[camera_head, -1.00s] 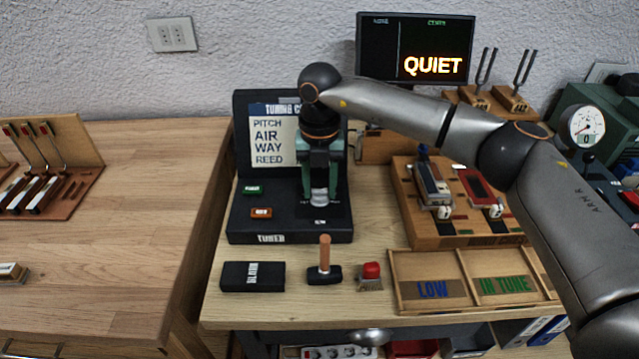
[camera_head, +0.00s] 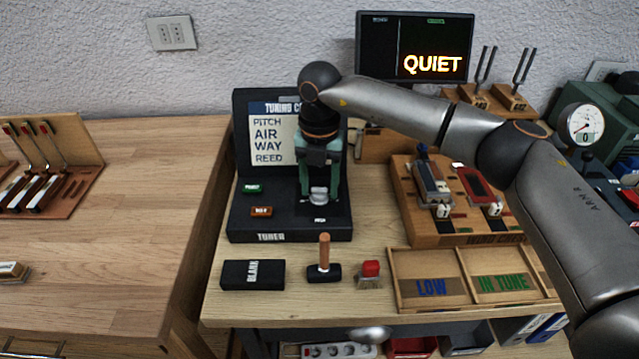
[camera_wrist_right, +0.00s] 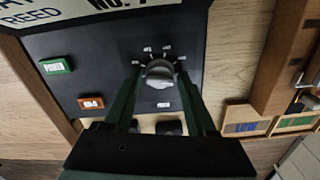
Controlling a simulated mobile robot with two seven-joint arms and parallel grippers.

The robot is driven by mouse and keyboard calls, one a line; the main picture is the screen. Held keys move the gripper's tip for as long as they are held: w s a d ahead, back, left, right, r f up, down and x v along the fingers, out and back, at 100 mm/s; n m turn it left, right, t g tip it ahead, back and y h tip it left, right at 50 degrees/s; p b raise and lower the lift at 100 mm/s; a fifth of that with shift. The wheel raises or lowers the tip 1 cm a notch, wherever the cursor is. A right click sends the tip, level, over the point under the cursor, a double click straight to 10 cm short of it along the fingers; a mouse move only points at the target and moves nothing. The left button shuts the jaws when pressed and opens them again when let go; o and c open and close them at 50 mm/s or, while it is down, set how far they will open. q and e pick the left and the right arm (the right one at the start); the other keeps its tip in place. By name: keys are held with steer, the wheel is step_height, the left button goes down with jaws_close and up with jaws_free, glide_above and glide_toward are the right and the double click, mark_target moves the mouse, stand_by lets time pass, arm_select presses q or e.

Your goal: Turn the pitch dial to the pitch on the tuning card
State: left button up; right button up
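The pitch dial (camera_wrist_right: 160,74) is a silver knob with small marks around its upper side, on the black tuner (camera_head: 290,236). It also shows in the head view (camera_head: 319,195). The marks are too small to read surely. The tuning card (camera_head: 272,140) stands behind the dial and lists PITCH, AIR, WAY and REED; my right arm hides its right part, with the pitch value. My right gripper (camera_wrist_right: 160,78) points down with its green fingers on either side of the knob; they look open, with small gaps beside it. My left gripper is out of view.
A green POWER button (camera_wrist_right: 56,66) and an orange button (camera_wrist_right: 91,103) sit left of the dial. The screen (camera_head: 415,48) reads QUIET. LOW and IN TUNE trays (camera_head: 392,268) are at right.

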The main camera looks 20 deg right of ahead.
mark_target(320, 189)
steer(key=shift+o, duration=1.2)
step_height(320, 189, up, 12)
steer(key=shift+r, duration=0.25)
